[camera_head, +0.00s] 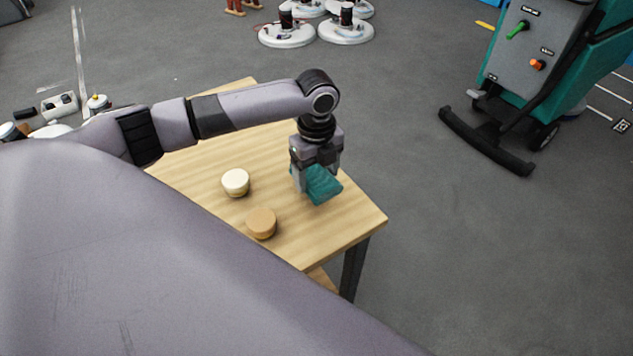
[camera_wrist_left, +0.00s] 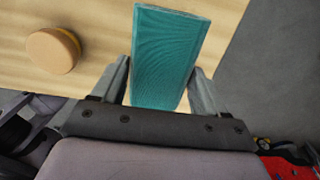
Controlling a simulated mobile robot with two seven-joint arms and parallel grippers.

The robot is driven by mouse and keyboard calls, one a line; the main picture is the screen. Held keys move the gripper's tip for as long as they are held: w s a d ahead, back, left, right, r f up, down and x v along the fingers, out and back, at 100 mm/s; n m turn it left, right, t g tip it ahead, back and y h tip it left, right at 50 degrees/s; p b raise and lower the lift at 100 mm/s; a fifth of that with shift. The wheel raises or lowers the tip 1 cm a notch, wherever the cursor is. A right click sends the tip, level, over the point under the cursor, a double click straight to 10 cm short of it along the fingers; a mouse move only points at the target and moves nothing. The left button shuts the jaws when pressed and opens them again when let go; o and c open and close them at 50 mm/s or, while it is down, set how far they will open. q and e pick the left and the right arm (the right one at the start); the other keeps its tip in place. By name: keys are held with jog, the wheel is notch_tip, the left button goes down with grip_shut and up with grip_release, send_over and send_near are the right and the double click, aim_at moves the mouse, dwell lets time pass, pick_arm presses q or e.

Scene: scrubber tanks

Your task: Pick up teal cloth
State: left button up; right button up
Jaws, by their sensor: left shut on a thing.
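The teal cloth (camera_head: 323,185) is a flat folded rectangle at my left gripper (camera_head: 308,187), over the right part of the wooden table. In the left wrist view the cloth (camera_wrist_left: 168,55) sits between the two fingers of the left gripper (camera_wrist_left: 160,92), which is shut on it. The cloth appears tilted in the head view. I cannot tell whether its lower edge touches the table. My right gripper does not show in either view.
A cream round piece (camera_head: 235,182) and a tan round piece (camera_head: 261,222) stand on the wooden table (camera_head: 330,228), left of the gripper. The tan piece also shows in the left wrist view (camera_wrist_left: 52,51). A teal scrubber machine (camera_head: 545,75) stands on the floor at right.

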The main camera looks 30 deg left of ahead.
aim_at(317, 176)
pick_arm(q)
notch_tip(317, 176, up, 16)
jog(key=shift+f, duration=0.15)
jog(key=shift+o, duration=1)
jog(key=shift+f, duration=0.1)
jog(key=shift+c, duration=0.5)
